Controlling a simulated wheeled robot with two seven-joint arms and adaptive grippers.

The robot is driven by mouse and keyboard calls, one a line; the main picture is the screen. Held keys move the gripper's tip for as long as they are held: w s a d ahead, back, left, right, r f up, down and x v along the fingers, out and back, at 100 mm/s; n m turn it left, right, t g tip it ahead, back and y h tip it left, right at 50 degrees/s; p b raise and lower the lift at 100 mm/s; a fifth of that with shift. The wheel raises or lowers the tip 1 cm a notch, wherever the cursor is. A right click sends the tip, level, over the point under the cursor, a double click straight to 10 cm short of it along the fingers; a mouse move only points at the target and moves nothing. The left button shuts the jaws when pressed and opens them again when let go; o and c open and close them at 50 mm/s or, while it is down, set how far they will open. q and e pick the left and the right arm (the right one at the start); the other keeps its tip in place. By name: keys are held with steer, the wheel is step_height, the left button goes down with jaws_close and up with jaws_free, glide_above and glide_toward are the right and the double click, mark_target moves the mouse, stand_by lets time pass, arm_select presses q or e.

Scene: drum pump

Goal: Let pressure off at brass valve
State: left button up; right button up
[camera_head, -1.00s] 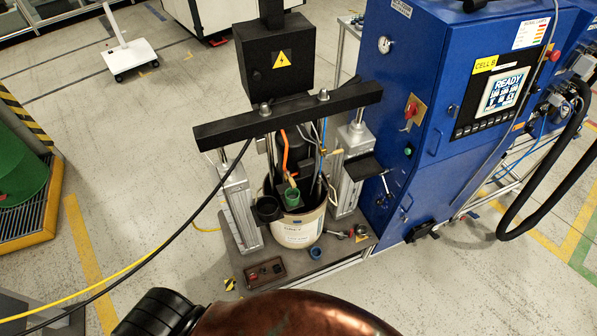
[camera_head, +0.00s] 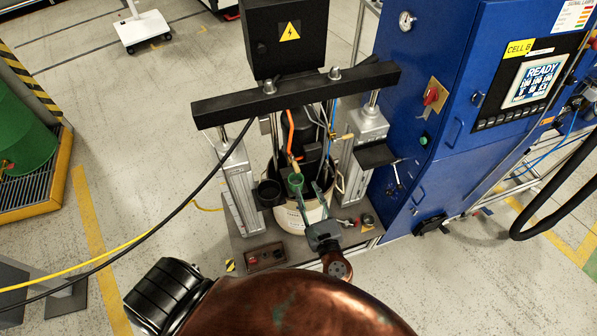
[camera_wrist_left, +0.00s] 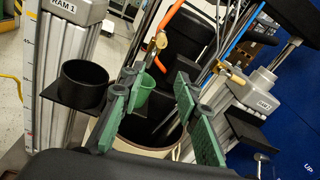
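A brass-coloured fitting (camera_head: 294,163) hangs at the lower end of the orange hose, above the pail (camera_head: 291,220); it also shows in the left wrist view (camera_wrist_left: 157,44). A second brass-coloured fitting (camera_wrist_left: 234,78) sits at the right by the ram; I cannot tell which is the named valve. My left gripper (camera_head: 309,188) is open over the pail's front, fingers pointing at the pump; in the left wrist view (camera_wrist_left: 160,73) nothing is between its pads. A green cup (camera_head: 295,183) is partly hidden behind the left finger. My right gripper is not in view.
A black crossbeam (camera_head: 300,93) spans two grey rams around the pail. A black cup (camera_head: 269,192) stands left of the green one. A small control box (camera_head: 265,256) lies on the base plate. The blue cabinet (camera_head: 440,130) closes off the right side.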

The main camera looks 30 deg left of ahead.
mark_target(298, 170)
arm_select(q)
steer(key=shift+y, duration=0.5)
steer(key=w+a+r, duration=0.1)
steer(key=a, duration=0.1)
steer(key=w+a, duration=0.1)
steer(key=a, duration=0.1)
steer(key=w+a+r, duration=0.1)
steer(key=a, duration=0.1)
steer(key=shift+w+r, duration=0.35)
steer(key=shift+w, duration=0.05)
steer(key=shift+a, duration=0.1)
steer(key=c, duration=0.6)
jaws_close()
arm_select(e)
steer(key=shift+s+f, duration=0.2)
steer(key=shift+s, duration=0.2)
